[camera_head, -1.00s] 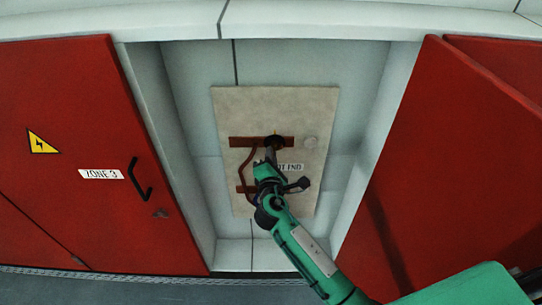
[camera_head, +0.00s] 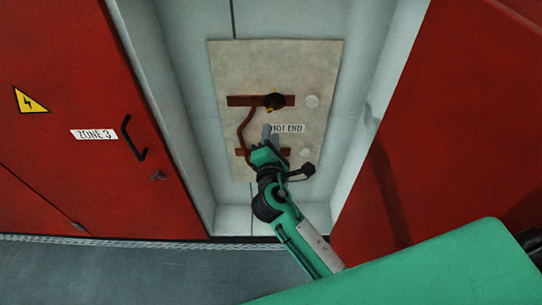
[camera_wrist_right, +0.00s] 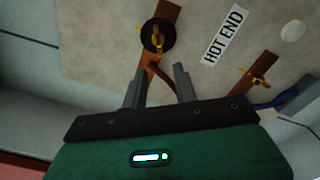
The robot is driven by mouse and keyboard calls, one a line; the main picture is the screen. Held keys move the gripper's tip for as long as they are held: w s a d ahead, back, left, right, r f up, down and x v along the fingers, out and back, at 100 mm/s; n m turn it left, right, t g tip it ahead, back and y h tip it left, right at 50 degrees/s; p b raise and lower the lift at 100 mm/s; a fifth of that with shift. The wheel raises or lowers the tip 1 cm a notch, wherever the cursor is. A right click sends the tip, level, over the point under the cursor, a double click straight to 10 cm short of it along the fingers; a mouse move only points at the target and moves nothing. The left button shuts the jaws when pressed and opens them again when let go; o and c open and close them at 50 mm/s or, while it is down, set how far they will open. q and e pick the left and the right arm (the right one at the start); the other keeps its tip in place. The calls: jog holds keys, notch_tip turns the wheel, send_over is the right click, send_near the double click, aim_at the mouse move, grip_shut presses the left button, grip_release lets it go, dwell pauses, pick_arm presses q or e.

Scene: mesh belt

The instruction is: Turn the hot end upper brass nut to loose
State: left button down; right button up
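The hot end upper brass nut (camera_head: 273,103) sits with a black round disc on the upper brown bar of a pale panel (camera_head: 320,70). In the right wrist view the brass nut (camera_wrist_right: 156,38) shows in front of the disc, just beyond the fingertips. A lower brass nut (camera_wrist_right: 257,75) sits on the lower bar. My right gripper (camera_head: 270,131) is below the upper nut in the head view, apart from it. In the right wrist view its two grey fingers (camera_wrist_right: 160,70) are spread with nothing between them. My left gripper is not in view.
The panel is in a pale recess between a red door marked ZONE 3 (camera_head: 93,134) on the left and an open red door (camera_head: 440,120) on the right. A HOT END label (camera_head: 287,128) is beside the gripper. A brown cable (camera_head: 243,125) joins the bars; a blue one (camera_wrist_right: 275,104) is lower.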

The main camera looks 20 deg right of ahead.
jog(key=b+v, duration=0.1)
jog(key=v, duration=0.4)
jog(key=shift+s+b, duration=0.15)
jog(key=shift+b, duration=0.15)
jog(key=shift+a, duration=0.1)
